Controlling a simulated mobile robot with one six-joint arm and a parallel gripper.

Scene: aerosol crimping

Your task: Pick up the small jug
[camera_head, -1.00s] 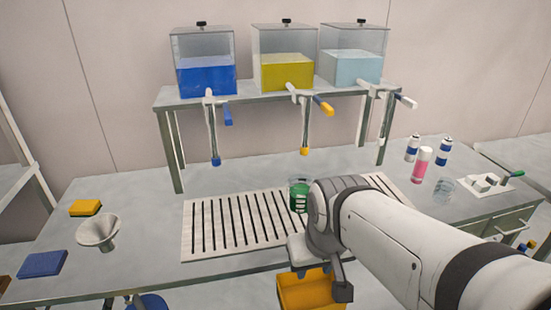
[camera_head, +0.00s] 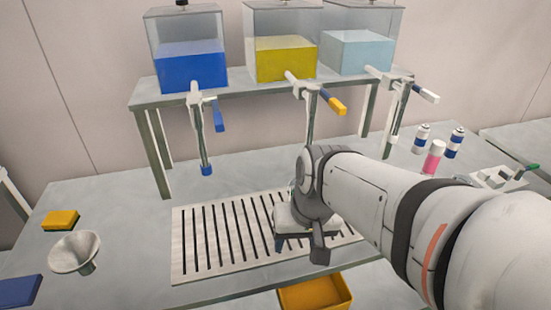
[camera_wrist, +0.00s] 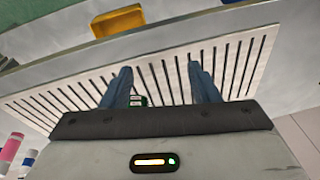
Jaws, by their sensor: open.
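The small jug, with green on it, is hidden behind my arm in the head view. In the wrist view a small green-marked part of the jug (camera_wrist: 138,101) shows low between my fingers, close to the left finger. My gripper (camera_wrist: 160,72) is open, its two bluish fingers apart over the slotted drip grate (camera_wrist: 80,92). Whether either finger touches the jug I cannot tell. The grate also shows in the head view (camera_head: 190,270), with my wrist over its right part.
Blue, yellow and pale-blue tanks (camera_head: 190,68) with taps stand on a raised shelf (camera_head: 240,92) behind the grate. A funnel (camera_head: 76,250) and yellow sponge (camera_head: 60,220) lie left. Bottles (camera_head: 434,158) stand right. A yellow bin (camera_head: 318,293) is below the front edge.

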